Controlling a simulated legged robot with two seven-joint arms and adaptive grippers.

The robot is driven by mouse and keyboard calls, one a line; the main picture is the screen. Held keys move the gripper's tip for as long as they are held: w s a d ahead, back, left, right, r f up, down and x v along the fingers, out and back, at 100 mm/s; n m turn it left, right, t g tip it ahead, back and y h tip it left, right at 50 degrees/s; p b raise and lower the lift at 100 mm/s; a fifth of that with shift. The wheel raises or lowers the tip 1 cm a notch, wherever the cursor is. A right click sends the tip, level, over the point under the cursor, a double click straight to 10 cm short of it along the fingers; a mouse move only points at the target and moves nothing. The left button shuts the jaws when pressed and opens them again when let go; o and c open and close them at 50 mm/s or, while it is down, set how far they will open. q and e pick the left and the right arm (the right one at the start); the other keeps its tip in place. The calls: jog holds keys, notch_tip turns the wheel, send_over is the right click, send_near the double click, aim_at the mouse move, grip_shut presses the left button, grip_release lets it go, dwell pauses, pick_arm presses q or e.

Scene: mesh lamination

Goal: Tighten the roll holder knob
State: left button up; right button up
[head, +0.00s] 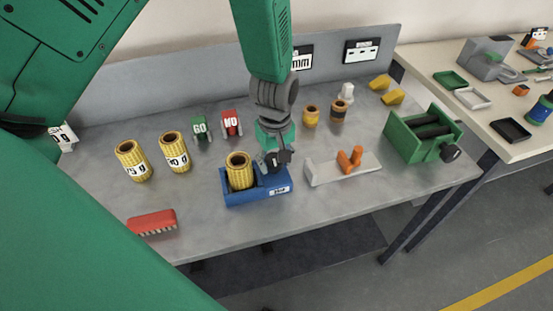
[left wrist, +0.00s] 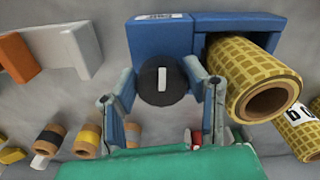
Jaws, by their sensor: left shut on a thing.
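The blue roll holder (head: 240,199) stands on the grey table with a yellow mesh roll (head: 238,172) upright in it. In the left wrist view the blue holder (left wrist: 160,38) carries a round black knob (left wrist: 152,86) with a white line, which runs nearly up and down in that picture. The mesh roll (left wrist: 238,65) is beside it. My left gripper (head: 277,158) is over the right end of the holder. In the left wrist view its fingers (left wrist: 163,84) are at both sides of the knob, shut on it. My right gripper is not in view.
Two labelled mesh rolls (head: 174,154) stand left of the holder. A red comb-like tool (head: 152,222) lies at the front left. A grey stand with an orange handle (head: 349,160) is close on the right, and a green roller device (head: 423,132) stands farther right.

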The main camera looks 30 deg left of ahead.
pick_arm(q)
jog(key=m+p, duration=0.1)
jog(key=m, duration=0.1)
jog(key=m+p, duration=0.1)
jog(key=shift+w+a+r+m, duration=0.2)
jog(key=shift+m, duration=0.2)
jog(key=m+p, duration=0.2)
jog(key=m, duration=0.2)
jog(key=shift+a+m, duration=0.1)
jog(key=shift+m, duration=0.2)
jog(key=m+p, duration=0.1)
jog(key=m, duration=0.3)
jog(key=shift+m+p, duration=0.3)
jog(key=shift+p, duration=0.05)
jog(key=shift+a+f+m+p, duration=0.1)
jog(key=shift+m+p, duration=0.4)
jog(key=shift+m, duration=1.6)
jog(key=o, duration=1)
jog(key=shift+o, duration=0.7)
jog(key=shift+w+f, duration=0.1)
jog(key=shift+f, duration=0.05)
